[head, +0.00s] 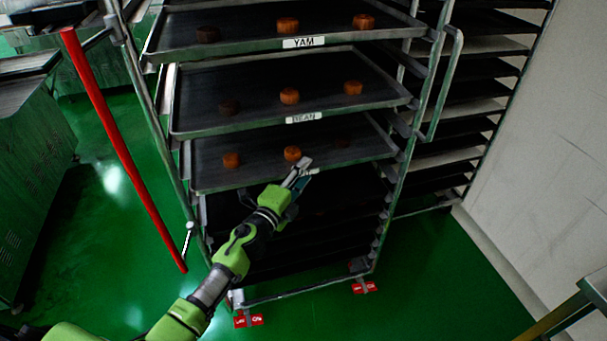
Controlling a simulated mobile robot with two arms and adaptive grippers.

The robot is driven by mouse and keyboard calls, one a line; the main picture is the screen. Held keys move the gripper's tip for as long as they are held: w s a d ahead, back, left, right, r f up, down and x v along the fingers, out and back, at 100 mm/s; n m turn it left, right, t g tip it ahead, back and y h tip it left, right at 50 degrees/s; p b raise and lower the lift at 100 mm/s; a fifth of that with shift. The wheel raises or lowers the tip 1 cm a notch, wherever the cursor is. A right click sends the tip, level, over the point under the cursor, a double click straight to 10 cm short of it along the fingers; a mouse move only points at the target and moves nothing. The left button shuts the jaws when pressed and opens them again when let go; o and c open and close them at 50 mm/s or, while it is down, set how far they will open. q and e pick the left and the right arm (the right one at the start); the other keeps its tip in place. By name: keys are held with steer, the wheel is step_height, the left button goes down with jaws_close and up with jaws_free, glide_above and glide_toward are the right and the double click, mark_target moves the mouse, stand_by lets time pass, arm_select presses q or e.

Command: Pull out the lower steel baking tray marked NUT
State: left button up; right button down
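The lowest loaded steel tray (220,180) sits in the rack below the tray labelled BEAN (335,110). It carries brown round pastries, one at the left (231,160) and one near the middle (292,153); a dim one shows at the right. My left gripper (304,168) is at the middle of this tray's front edge, its fingertips overlapping the rim. No NUT label can be read; the gripper covers the middle of the edge where the other trays have labels. Whether the fingers are closed on the rim cannot be told. My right gripper is not in view.
The tray labelled YAM (225,46) is at the top of the rack. Dark empty levels lie below the lowest loaded tray. A red pole (122,150) leans at the rack's left. Another rack (470,90) and a pale wall (550,150) stand right. Green floor (440,280) is open in front.

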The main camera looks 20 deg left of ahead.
arm_select(q)
steer(key=shift+w, duration=0.15)
steer(key=shift+c, duration=0.4)
jaws_close()
steer(key=shift+s+d, duration=0.35)
steer(key=shift+s, duration=0.15)
steer(key=s+d, duration=0.8)
steer(key=s, duration=0.3)
steer(key=shift+s, duration=0.3)
steer(key=shift+o, duration=0.4)
jaws_free()
steer(key=shift+a, duration=0.1)
steer(key=s+a, duration=0.2)
steer(key=s, duration=1)
